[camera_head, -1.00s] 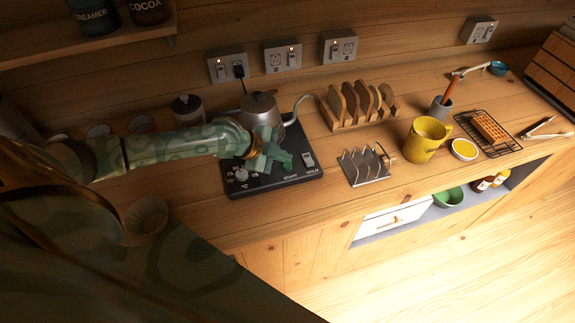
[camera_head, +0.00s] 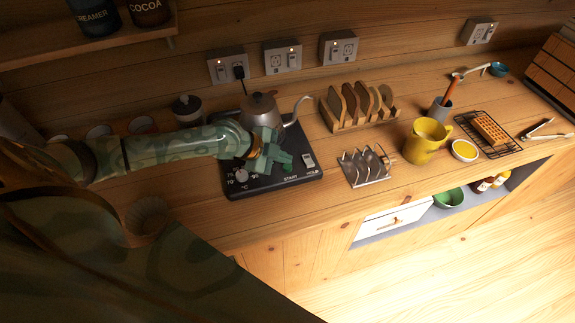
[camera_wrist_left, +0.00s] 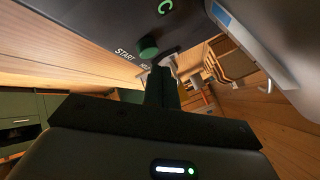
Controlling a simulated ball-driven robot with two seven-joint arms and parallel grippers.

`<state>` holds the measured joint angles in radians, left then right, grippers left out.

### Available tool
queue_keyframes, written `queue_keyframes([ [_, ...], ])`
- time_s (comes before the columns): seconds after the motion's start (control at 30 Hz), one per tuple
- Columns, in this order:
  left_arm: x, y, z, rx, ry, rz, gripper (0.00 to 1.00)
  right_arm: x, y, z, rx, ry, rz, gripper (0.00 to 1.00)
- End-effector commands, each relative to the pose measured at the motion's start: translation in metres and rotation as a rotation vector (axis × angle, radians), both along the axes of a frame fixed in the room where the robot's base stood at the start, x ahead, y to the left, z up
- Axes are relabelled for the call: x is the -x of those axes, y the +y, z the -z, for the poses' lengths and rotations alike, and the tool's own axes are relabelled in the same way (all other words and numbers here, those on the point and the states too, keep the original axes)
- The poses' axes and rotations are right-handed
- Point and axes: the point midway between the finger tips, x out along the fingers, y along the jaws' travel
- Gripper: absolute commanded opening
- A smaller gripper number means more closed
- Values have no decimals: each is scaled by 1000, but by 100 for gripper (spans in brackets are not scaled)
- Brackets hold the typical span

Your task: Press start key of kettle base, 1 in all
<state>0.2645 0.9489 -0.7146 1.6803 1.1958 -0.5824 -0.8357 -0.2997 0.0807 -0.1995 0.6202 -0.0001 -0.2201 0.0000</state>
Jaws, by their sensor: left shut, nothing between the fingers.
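The black kettle base (camera_head: 262,188) stands on the wooden counter, with START and HOLD printed along its front edge. The grey kettle (camera_head: 259,105) with a curved spout is on its rear part. My left gripper (camera_head: 283,162) is shut and empty, low over the base behind the START label. It hides the start key in the head view. In the left wrist view, a round green key (camera_wrist_left: 148,47) shows by the START label, close to the shut fingers (camera_wrist_left: 160,72). I cannot tell whether they touch. My right gripper is not in view.
A light switch-like HOLD key (camera_head: 308,160) is right of my gripper. A toast rack (camera_head: 365,168), a wooden rack (camera_head: 350,110) and a yellow mug (camera_head: 425,140) stand to the right. Wall sockets (camera_head: 283,58) are behind. The counter's front strip is clear.

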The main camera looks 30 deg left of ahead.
Motion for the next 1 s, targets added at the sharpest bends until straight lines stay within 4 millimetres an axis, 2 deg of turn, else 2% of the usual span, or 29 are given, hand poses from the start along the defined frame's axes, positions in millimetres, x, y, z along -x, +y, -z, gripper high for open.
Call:
queue_keyframes([
  [0.67, 0, 0, 0, 0, 0, 0, 0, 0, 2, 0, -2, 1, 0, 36],
  [1.0, 0, 0, 9, -1, 1, 0, 0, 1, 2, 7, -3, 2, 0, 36],
])
